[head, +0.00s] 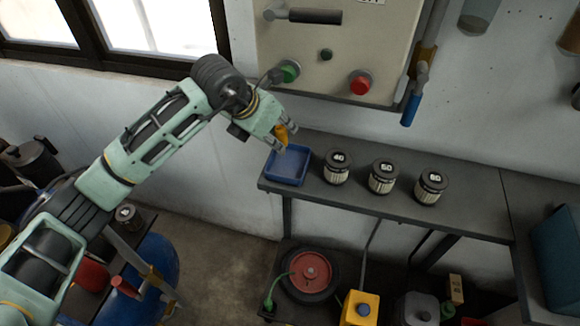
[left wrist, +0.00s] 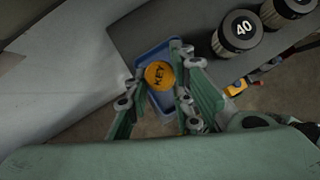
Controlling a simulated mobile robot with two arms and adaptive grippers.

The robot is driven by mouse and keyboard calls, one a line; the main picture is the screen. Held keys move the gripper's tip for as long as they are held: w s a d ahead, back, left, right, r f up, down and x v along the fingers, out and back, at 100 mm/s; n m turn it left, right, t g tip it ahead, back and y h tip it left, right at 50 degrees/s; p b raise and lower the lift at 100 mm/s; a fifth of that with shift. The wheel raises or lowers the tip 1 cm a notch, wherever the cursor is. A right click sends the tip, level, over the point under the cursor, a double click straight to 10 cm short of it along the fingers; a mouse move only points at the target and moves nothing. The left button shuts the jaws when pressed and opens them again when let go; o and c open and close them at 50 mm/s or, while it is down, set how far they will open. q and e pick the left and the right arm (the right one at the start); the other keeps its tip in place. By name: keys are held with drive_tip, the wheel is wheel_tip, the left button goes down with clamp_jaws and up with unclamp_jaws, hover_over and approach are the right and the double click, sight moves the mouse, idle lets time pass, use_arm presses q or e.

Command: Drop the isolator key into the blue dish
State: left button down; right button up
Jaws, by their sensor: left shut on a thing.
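The isolator key shows as an orange tag marked KEY in the left wrist view (left wrist: 159,75) and as a small orange piece in the head view (head: 281,134). My left gripper (head: 283,140) is shut on it and holds it over the blue dish (head: 287,167). The dish is a shallow rectangular tray at the left end of the dark bench. In the left wrist view the dish (left wrist: 150,127) shows behind the key and fingers, partly hidden. The exact gap between key and dish is hard to tell. My right gripper is not in view.
Filter canisters marked 40 (head: 337,168), 50 (head: 382,177) and 60 (head: 431,188) stand on the bench right of the dish. A control box (head: 330,50) with green and red buttons hangs above. A red reel (head: 310,272) and yellow box (head: 360,307) are below.

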use_arm(q)
drive_tip(key=shift+f, duration=0.75)
drive_tip(key=c, duration=1.5)
unclamp_jaws()
drive_tip(key=shift+o, duration=0.2)
drive_tip(key=shift+r, duration=0.1)
drive_tip(key=v, duration=1.2)
drive_tip(key=shift+s, duration=0.1)
